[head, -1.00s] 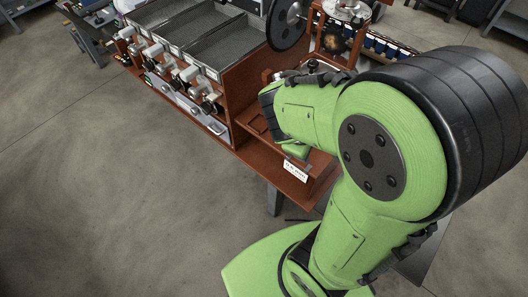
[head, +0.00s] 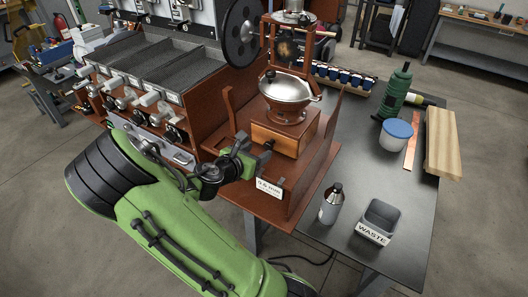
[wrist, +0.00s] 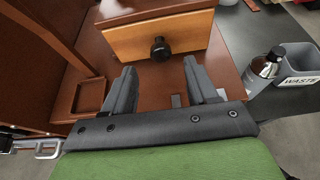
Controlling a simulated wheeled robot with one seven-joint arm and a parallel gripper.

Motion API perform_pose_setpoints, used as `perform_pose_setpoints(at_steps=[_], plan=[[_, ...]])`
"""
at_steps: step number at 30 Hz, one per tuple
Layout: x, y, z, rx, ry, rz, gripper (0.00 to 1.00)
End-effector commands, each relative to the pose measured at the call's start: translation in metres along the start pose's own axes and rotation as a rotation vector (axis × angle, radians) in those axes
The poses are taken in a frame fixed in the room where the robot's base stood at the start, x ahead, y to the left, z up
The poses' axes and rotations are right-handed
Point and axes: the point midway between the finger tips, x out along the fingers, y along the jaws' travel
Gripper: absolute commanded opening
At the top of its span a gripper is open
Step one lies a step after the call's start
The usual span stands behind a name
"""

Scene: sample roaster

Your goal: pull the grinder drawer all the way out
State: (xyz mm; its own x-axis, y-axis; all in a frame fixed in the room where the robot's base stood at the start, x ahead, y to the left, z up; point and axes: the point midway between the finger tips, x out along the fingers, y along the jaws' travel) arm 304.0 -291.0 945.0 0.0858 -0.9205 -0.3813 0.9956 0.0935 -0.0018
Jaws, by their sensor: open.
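The grinder is a wooden box (head: 306,134) with a domed silver top (head: 286,88), standing on a reddish-brown wooden base. Its drawer has a lighter wood front (head: 272,138), which looks flush with the box. In the wrist view the drawer front (wrist: 190,36) fills the top middle, with a round black knob (wrist: 160,49) at its centre. My gripper (wrist: 161,76) is open and empty, its two fingers pointing at the drawer and spread either side of the knob's line. The fingertips look short of the knob. In the head view my gripper (head: 262,155) is in front of the drawer, partly hiding it.
A white label card (head: 268,187) stands at the base's front edge. A silver bottle (head: 331,204) and a grey WASTE bin (head: 378,222) stand to the right on the dark table. A row of levers and trays (head: 150,90) stands to the left.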

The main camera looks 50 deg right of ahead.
Motion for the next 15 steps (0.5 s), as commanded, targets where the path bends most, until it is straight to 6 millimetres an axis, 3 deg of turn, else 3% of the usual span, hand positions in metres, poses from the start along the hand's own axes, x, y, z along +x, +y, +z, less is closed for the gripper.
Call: perform_pose_setpoints(at_steps=[1, 6, 15], plan=[[0.015, -0.002, -0.002, 0.004, -0.002, -0.006, 0.58], [0.047, -0.001, -0.002, 0.003, -0.001, -0.003, 0.58], [0.06, 0.0, 0.0, 0.002, 0.001, 0.0, 0.58]])
